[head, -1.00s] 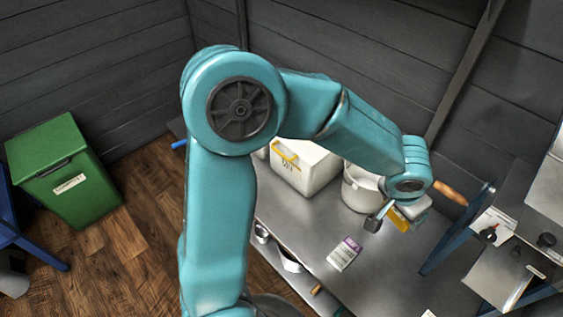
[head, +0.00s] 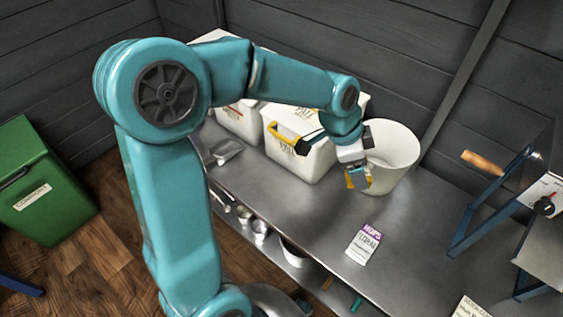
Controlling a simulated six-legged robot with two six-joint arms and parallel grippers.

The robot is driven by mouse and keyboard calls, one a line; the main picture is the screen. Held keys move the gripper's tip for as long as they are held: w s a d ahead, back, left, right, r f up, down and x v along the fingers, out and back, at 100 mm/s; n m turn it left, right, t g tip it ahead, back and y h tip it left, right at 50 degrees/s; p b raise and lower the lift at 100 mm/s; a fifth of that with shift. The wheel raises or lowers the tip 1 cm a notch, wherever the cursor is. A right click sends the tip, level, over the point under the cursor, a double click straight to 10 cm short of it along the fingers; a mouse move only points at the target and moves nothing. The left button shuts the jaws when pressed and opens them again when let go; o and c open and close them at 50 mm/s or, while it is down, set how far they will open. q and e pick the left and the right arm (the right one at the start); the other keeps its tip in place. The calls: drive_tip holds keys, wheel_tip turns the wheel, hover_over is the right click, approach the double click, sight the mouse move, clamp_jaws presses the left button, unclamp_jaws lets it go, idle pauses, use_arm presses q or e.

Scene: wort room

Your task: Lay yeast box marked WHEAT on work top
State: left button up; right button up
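My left gripper (head: 357,174) is at the end of the teal arm, above the work top, just in front of the white bucket. A small yellow thing (head: 348,182) shows on both sides of its grey finger and appears held; it looks like the yeast box. The gripper covers most of it, and no WHEAT marking can be read. The steel work top (head: 310,208) runs beneath, with bare metal below and left of the gripper. My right gripper is not in view.
White lidded bins (head: 318,160) and an open white bucket (head: 397,160) stand along the back. A purple-topped HOPS packet (head: 362,244) lies on the work top. A blue-framed device (head: 485,215) stands right. Small containers (head: 260,229) sit below the front edge. A green bin (head: 40,190) stands left.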

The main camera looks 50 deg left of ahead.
sight(334, 225)
use_arm(q)
drive_tip(key=f+m+g+b, duration=0.1)
drive_tip(key=m+b, duration=0.1)
drive_tip(key=a+f+m+h+b, duration=0.1)
drive_tip(key=f+m+b, duration=0.1)
drive_tip(key=m, duration=0.1)
drive_tip(key=s+f+m+g+b, duration=0.1)
drive_tip(key=m+b, duration=0.2)
drive_tip(key=shift+s+a+f+g+h, duration=0.1)
drive_tip(key=shift+a+f+g+h, duration=0.1)
drive_tip(key=shift+f+g+h, duration=0.1)
wheel_tip(334, 225, down, 20)
drive_tip(key=b, duration=0.6)
drive_tip(key=shift+r, duration=0.15)
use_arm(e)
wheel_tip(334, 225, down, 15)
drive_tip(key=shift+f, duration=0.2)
use_arm(q)
drive_tip(key=o, duration=0.9)
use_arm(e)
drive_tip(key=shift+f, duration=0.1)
use_arm(q)
drive_tip(key=shift+o, duration=0.2)
